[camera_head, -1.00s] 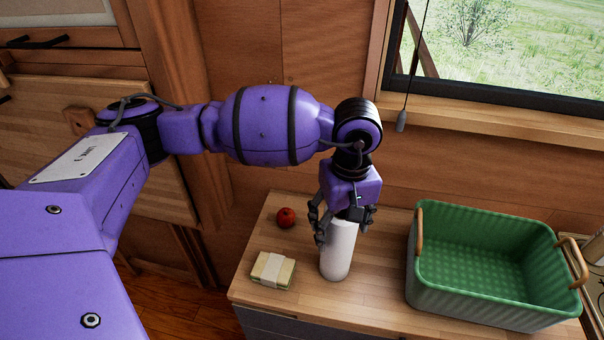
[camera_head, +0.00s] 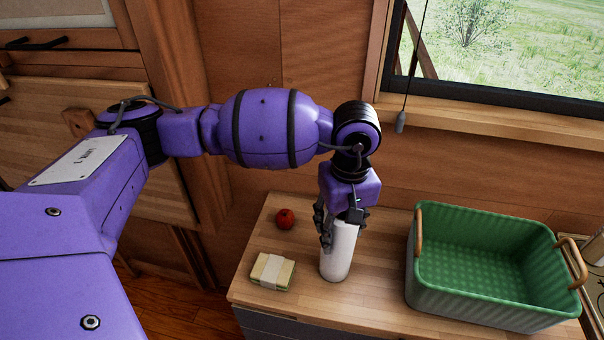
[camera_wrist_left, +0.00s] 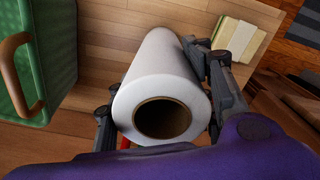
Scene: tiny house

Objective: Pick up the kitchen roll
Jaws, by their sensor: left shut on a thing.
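The white kitchen roll (camera_head: 338,252) stands upright on the wooden counter, and its cardboard core shows in the left wrist view (camera_wrist_left: 165,75). My left gripper (camera_head: 338,228) reaches down from above and is shut on the upper part of the roll, with a finger on each side of it. It also shows in the left wrist view (camera_wrist_left: 160,98). Whether the roll's base touches the counter is hard to tell. My right gripper is not in any view.
A green basket (camera_head: 425,285) with wooden handles stands right of the roll. A wrapped pale block (camera_head: 272,271) lies to its left and a red fruit (camera_head: 284,219) behind left. The wooden counter (camera_head: 385,275) is bare between roll and basket. A window is at the back right.

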